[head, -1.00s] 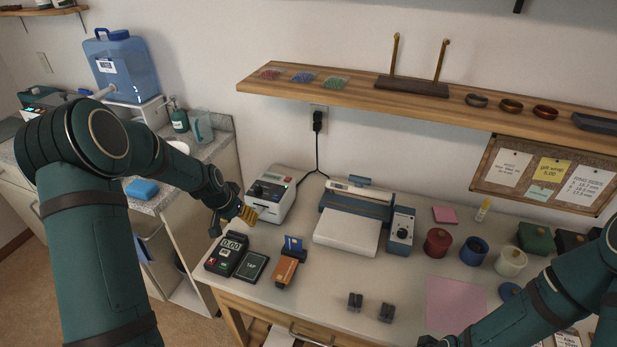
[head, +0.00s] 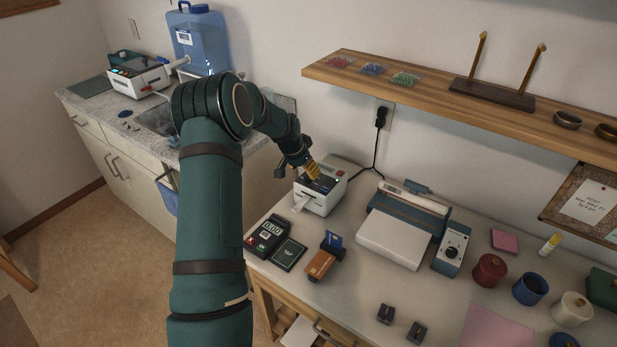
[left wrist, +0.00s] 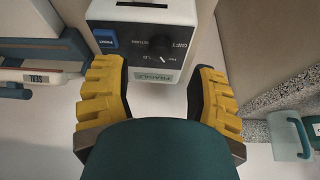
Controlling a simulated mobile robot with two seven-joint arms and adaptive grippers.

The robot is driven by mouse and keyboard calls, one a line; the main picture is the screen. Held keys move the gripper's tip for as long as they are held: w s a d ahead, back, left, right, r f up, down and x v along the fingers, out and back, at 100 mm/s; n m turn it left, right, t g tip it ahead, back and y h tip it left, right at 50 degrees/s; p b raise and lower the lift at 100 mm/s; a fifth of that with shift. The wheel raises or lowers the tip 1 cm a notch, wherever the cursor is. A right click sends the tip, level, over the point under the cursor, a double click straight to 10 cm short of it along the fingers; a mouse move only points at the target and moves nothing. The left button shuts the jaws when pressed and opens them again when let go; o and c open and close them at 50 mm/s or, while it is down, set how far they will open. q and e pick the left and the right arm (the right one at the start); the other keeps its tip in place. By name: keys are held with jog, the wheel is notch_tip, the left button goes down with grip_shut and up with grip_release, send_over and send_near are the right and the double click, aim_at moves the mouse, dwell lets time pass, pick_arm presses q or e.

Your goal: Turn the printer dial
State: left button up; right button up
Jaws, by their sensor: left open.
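The printer is a small white box with a dark top panel (head: 339,190), at the back left of the table in the head view. Its panel also shows in the left wrist view (left wrist: 180,14). The black round dial (left wrist: 157,47) sits on that panel, among small printed labels, with a light pointer mark. A blue button (left wrist: 106,41) is left of it. My left gripper (head: 313,172) is over the printer, fingers pointing down. In the left wrist view its yellow fingers (left wrist: 158,88) are wide apart and empty, with the dial between and beyond them. My right gripper is out of view.
A card terminal (head: 268,235) and a card holder (head: 322,262) stand in front of the printer. A white-and-blue machine (head: 395,236) is to its right. A wooden shelf (head: 430,95) runs above the table.

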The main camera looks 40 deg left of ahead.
aim_at(308, 177)
pick_arm(q)
jog(key=x, duration=0.5)
grip_shut()
